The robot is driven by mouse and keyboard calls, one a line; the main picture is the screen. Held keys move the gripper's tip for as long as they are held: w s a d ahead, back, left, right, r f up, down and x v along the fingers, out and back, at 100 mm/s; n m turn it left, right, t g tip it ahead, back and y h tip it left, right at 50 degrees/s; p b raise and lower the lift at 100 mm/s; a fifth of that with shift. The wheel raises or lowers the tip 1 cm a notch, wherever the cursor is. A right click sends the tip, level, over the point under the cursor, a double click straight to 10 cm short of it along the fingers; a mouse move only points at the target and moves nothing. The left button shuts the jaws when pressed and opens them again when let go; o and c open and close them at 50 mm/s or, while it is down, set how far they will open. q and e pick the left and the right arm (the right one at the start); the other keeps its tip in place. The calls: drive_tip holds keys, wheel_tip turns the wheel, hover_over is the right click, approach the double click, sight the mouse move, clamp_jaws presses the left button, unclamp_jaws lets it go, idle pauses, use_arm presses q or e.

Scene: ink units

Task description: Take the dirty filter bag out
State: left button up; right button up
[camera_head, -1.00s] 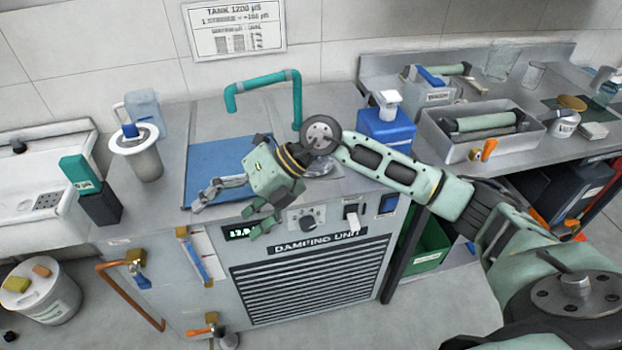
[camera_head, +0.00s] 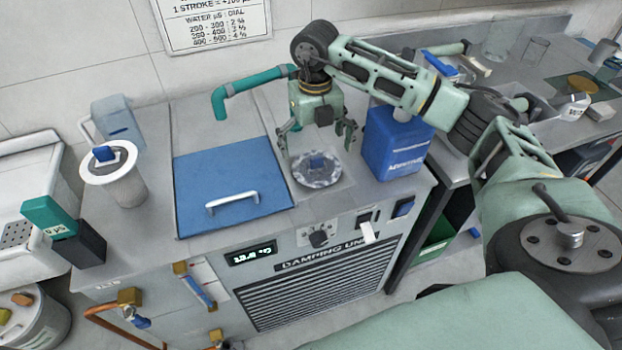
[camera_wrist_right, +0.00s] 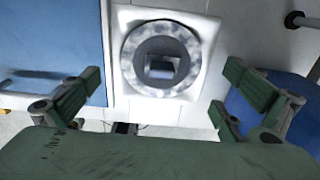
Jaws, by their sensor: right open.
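A round, mottled grey-and-white filter bag (camera_head: 316,178) with a small blue handle sits in the top of the damping unit. It also shows in the right wrist view (camera_wrist_right: 136,58), centred between the fingers. My right gripper (camera_head: 318,138) points down just above it, open and empty, with one finger to each side. In the right wrist view its fingers (camera_wrist_right: 163,88) are wide apart and do not touch the bag. A second filter bag (camera_head: 125,185), with a white rim and a blue handle, stands upright on the left of the counter. My left gripper is not in view.
A closed blue lid (camera_head: 225,170) with a white handle lies left of the opening. A teal pipe (camera_head: 255,83) arches behind it. A blue canister (camera_head: 397,148) stands close on the right. A teal-and-black box (camera_head: 80,245) is at the left edge.

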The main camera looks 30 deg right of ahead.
sight(317, 159)
drive_tip(key=f, duration=0.1)
drive_tip(key=s+f+p, duration=0.1)
drive_tip(key=f, duration=0.1)
wheel_tip(317, 159, down, 2)
drive_tip(key=shift+f+p, duration=0.25)
drive_tip(key=shift+p, duration=0.05)
drive_tip(key=shift+w+f, duration=0.15)
drive_tip(key=shift+f, duration=0.2)
drive_tip(key=shift+c, duration=0.3)
drive_tip(key=c, duration=1.2)
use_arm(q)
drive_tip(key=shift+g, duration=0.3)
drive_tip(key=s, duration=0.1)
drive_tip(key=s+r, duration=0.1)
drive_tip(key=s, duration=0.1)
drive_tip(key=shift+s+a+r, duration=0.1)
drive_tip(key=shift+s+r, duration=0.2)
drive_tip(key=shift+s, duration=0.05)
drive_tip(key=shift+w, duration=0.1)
use_arm(e)
drive_tip(key=shift+r, duration=0.1)
